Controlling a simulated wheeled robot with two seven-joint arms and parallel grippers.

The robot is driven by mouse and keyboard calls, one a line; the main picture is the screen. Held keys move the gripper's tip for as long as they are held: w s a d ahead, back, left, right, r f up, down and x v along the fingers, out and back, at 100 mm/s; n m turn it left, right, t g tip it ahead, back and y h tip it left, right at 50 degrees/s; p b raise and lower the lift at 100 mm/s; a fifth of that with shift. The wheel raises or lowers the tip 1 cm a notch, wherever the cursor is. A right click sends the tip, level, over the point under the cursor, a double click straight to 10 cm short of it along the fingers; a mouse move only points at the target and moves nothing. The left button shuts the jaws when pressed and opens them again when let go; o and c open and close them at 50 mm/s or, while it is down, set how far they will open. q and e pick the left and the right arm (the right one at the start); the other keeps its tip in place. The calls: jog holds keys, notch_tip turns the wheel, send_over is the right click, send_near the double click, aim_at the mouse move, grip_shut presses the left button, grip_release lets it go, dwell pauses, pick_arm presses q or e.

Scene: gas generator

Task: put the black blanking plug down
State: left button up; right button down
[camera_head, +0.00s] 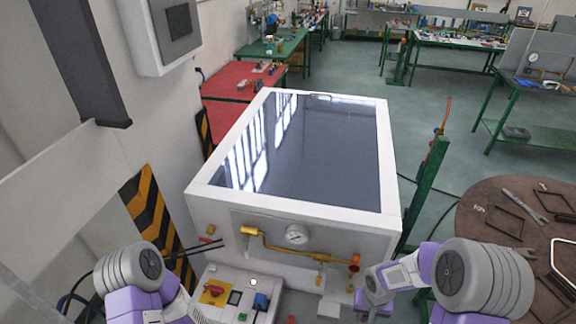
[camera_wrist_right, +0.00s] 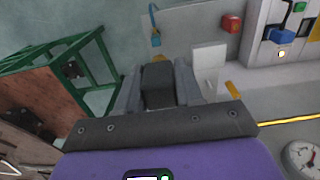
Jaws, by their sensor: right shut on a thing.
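The black blanking plug (camera_wrist_right: 157,86) is a dark block between the grey fingers of my right gripper (camera_wrist_right: 158,82) in the right wrist view. The right gripper is shut on it and holds it above the floor. In the head view my right wrist (camera_head: 375,298) is at the lower edge, in front of the cabinet's right side; its fingertips and the plug cannot be made out there. My left arm shows at the lower left, but its gripper is out of view.
The white gas generator cabinet (camera_head: 290,215) with a dark glossy top fills the middle, with a gauge (camera_head: 297,234) and yellow pipe (camera_head: 262,244) in front. A control panel (camera_head: 232,290) sits below. A round brown table (camera_head: 485,215) with a wrench and frames stands right.

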jog(key=shift+s+a+f+b, duration=0.2)
jog(key=shift+f+b, duration=0.15)
jog(key=shift+b, duration=0.15)
jog(key=shift+s+a+f+b, duration=0.15)
jog(key=shift+f+b, duration=0.15)
jog(key=shift+b, duration=0.2)
pick_arm(q)
notch_tip(320, 180, down, 14)
jog(key=b, duration=1.2)
pick_arm(e)
jog(key=w+a+f+n, duration=0.2)
jog(key=w+a+f, duration=0.1)
jog(key=f, duration=0.4)
jog(key=shift+w+a+f+n, duration=0.3)
jog(key=shift+a, duration=0.35)
pick_arm(q)
jog(key=shift+f, duration=0.1)
